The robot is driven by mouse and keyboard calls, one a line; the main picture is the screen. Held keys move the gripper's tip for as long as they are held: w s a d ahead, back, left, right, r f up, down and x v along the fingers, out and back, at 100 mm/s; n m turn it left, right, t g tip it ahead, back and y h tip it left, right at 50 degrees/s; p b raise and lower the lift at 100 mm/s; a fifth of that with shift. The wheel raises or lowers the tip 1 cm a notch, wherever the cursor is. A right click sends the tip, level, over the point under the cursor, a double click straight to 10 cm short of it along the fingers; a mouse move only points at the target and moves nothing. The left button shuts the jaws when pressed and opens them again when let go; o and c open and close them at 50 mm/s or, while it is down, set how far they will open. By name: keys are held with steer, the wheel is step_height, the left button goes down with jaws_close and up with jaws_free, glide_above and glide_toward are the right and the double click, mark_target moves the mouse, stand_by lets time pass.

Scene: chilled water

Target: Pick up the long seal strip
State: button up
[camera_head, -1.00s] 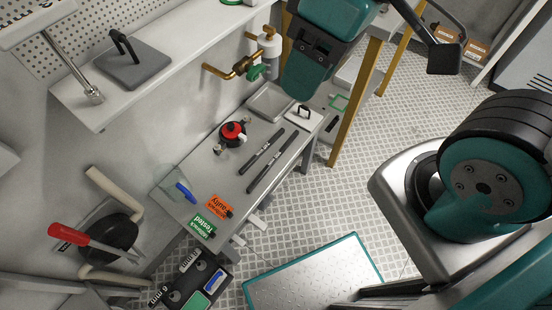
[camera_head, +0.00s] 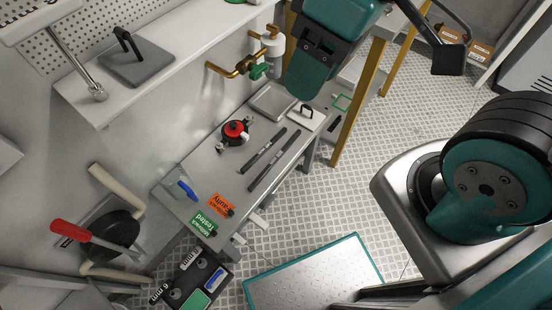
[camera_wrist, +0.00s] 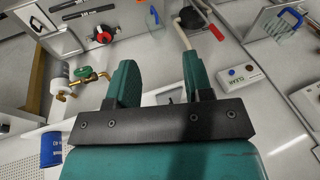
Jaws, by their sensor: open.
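Two dark, slim strips lie side by side on the grey bench. The longer one (camera_head: 274,160) is nearer the bench's front edge, and the shorter one (camera_head: 262,152) lies just behind it. In the wrist view two dark strips show at the upper left, partly cut off by the frame. My gripper (camera_wrist: 158,62) has its green fingers wide apart with nothing between them. In the head view my gripper (camera_head: 309,85) hangs near the bench's far right end, apart from the strips; one finger hides the other there.
A red-and-black round part (camera_head: 235,131) sits behind the strips. An orange tag (camera_head: 222,200) and a green tag (camera_head: 203,225) lie at the bench's near end. A brass pipe with a valve (camera_head: 243,67) juts from the wall near my gripper. A grey tray (camera_head: 254,101) is at the far end.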

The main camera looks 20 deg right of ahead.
steer(key=w+d+f+m+h+b, duration=0.1)
steer(key=w+f+m+b, duration=0.4)
steer(key=w+f+b, duration=0.45)
steer(key=w+d+f+m+h+b, duration=0.1)
steer(key=w+f+m+b, duration=0.4)
steer(key=f, duration=0.7)
steer(key=m+h+b, duration=0.2)
steer(key=m+b, duration=0.7)
steer(key=b, duration=0.6)
glide_above(276, 157)
steer(key=f, duration=2.9)
steer(key=shift+s+a+f, duration=0.1)
steer(key=shift+s+f, duration=0.1)
steer(key=shift+f, duration=0.1)
steer(key=shift+w+f+b, duration=0.1)
steer(key=shift+f+b, duration=1.05)
steer(key=shift+f, duration=1.85)
steer(key=shift+c, duration=0.5)
jaws_close()
